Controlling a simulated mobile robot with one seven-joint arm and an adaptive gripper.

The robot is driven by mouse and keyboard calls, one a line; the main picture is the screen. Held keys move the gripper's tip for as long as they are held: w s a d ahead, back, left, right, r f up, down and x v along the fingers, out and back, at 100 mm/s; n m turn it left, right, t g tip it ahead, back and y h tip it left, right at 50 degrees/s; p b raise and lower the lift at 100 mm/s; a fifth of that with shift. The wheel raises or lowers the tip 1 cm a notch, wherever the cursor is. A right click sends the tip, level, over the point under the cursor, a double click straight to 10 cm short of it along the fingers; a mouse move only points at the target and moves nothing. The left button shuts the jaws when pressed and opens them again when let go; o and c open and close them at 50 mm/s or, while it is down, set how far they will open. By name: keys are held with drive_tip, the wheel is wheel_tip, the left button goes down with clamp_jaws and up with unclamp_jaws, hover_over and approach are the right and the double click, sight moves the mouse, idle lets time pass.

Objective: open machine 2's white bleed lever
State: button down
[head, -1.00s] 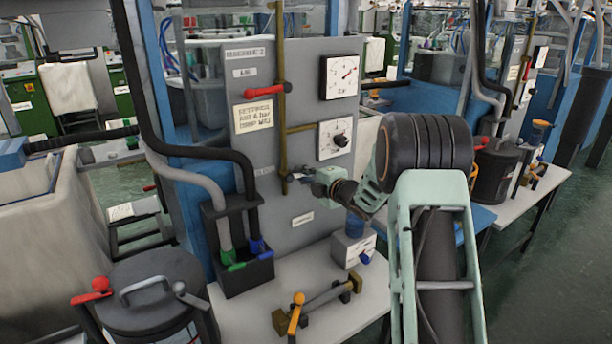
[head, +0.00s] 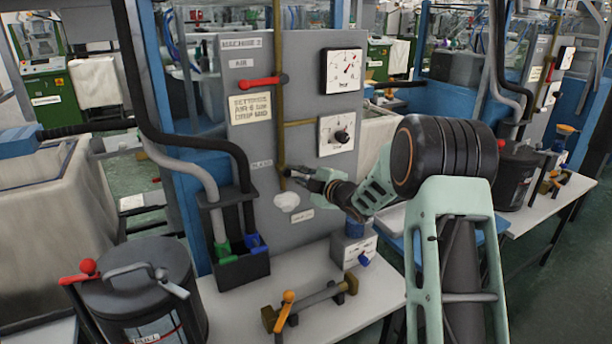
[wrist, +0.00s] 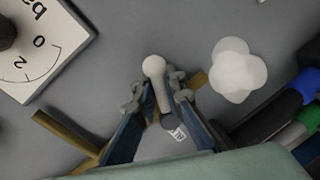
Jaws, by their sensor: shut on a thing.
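Machine 2's grey panel (head: 300,105) carries a vertical brass pipe (head: 281,130). My gripper (head: 297,175) is at the pipe's lower end. In the wrist view the white lever (wrist: 157,82), with a round knob, stands between the fingertips of my gripper (wrist: 158,95), which is shut on it. In the head view the lever is too small and covered to make out. A white puff (head: 287,202) shows just below the gripper, in front of the panel; it also shows beside the fingers in the wrist view (wrist: 237,70).
A red lever (head: 262,82) lies level higher on the pipe. Two dials, an upper (head: 343,72) and a lower (head: 336,134), are on the panel. A black box with hoses (head: 240,270) and an orange-handled valve (head: 287,300) stand on the white table below.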

sight(278, 181)
drive_tip(key=shift+s+a+f+m+y+b, duration=0.1)
drive_tip(key=shift+f+m+y+b, duration=0.1)
drive_tip(key=shift+f+m, duration=0.3)
drive_tip(key=shift+a+f+m+y+b, duration=0.1)
drive_tip(key=shift+f+m+y, duration=0.1)
drive_tip(key=shift+m, duration=0.5)
drive_tip(key=m, duration=0.2)
drive_tip(key=a+f+m+y, duration=0.1)
drive_tip(key=m, duration=0.1)
drive_tip(key=shift+s+a+f+b, duration=0.1)
drive_tip(key=shift+s+b, duration=0.2)
drive_tip(key=shift+b, duration=0.1)
drive_tip(key=m, duration=0.2)
drive_tip(key=a+m, duration=0.1)
drive_tip(key=shift+s+a+f+y+b, duration=0.1)
drive_tip(key=shift+s+f+y+b, duration=0.2)
drive_tip(key=shift+b, duration=0.1)
drive_tip(key=shift+s+a+m+t+b, duration=0.15)
drive_tip(key=shift+a+m, duration=0.1)
drive_tip(key=shift+m, duration=0.4)
drive_tip(key=shift+s+a+m+t+b, duration=0.15)
drive_tip(key=shift+a+m, duration=0.1)
drive_tip(key=shift+m, duration=0.4)
drive_tip(key=shift+w+a, duration=0.1)
drive_tip(key=c, duration=2)
unclamp_jaws()
drive_tip(key=shift+r, duration=0.1)
drive_tip(key=v, duration=1.2)
